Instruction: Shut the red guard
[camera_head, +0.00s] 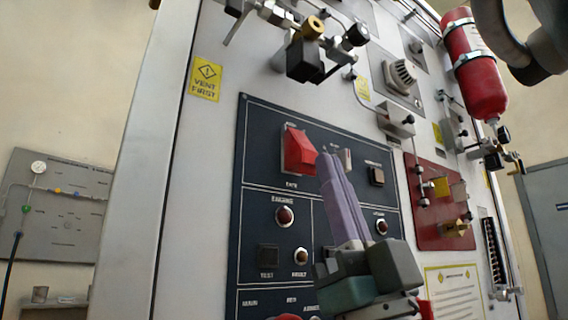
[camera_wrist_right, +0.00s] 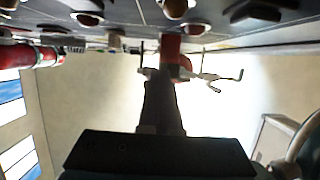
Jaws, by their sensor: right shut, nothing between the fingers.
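The red guard (camera_head: 299,151) is on the dark blue panel (camera_head: 262,190), near its top left, and stands out from the panel face. Its exact tilt is hard to judge. My right gripper (camera_head: 330,160) is shut and empty, its purple-grey fingers pointing up, with the tips just right of the guard. In the right wrist view, the fingers (camera_wrist_right: 160,76) end close to the red guard (camera_wrist_right: 171,48), partly covering it. I cannot tell whether they touch. My left gripper is not in view.
A black square switch (camera_head: 375,175) and round indicator lamps (camera_head: 284,216) surround the fingers. A valve assembly (camera_head: 305,55) juts out above the panel. A red cylinder (camera_head: 474,70) hangs at upper right, above a red panel (camera_head: 440,205).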

